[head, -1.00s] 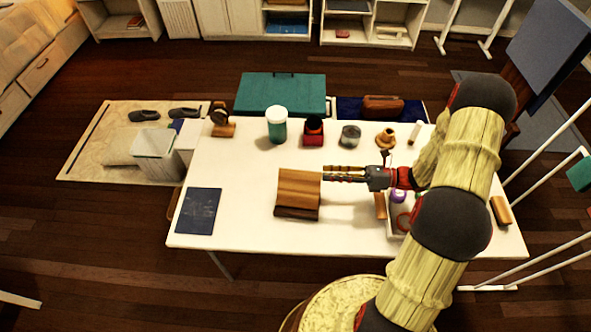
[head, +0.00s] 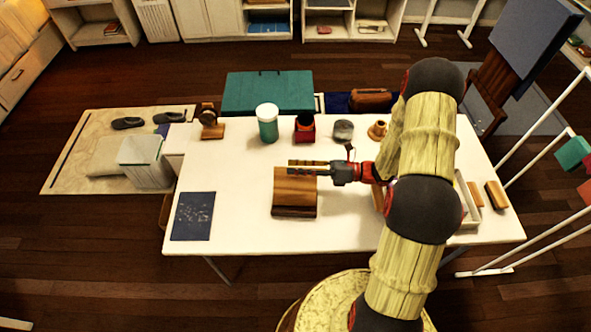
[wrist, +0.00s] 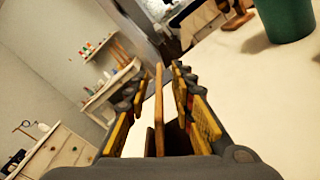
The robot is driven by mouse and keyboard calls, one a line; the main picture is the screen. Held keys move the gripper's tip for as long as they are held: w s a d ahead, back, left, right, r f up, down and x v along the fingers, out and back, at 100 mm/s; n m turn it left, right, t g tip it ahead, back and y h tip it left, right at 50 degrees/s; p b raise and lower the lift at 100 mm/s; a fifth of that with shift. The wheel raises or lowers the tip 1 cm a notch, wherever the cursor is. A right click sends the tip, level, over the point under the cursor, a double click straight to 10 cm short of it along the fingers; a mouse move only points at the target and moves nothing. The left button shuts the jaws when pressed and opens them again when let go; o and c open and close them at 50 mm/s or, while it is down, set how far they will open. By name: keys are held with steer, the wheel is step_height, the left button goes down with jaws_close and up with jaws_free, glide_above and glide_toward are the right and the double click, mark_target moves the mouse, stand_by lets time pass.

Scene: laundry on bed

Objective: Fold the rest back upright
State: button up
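The wooden rest (head: 295,188) stands on the white table, left of its middle. Its slatted panel leans above a darker base strip (head: 294,211). My gripper (head: 303,167) reaches in from the right, its fingers at the panel's top edge. In the wrist view the panel (wrist: 159,108) shows edge-on between the two yellow-padded fingers, with a gap on each side. The gripper is open around the panel, not clamped on it. The fingers hide a little of the panel's top edge in the head view.
A dark blue sheet (head: 193,216) lies left of the rest. Along the back edge stand a wooden stand (head: 211,125), a green white-lidded jar (head: 267,125), a red box (head: 304,130) and a grey jar (head: 343,131). A white tray (head: 467,205) is at right, partly behind my arm.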

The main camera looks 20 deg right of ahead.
steer(key=shift+a, duration=0.2)
steer(key=shift+c, duration=0.7)
steer(key=c, duration=0.4)
jaws_close()
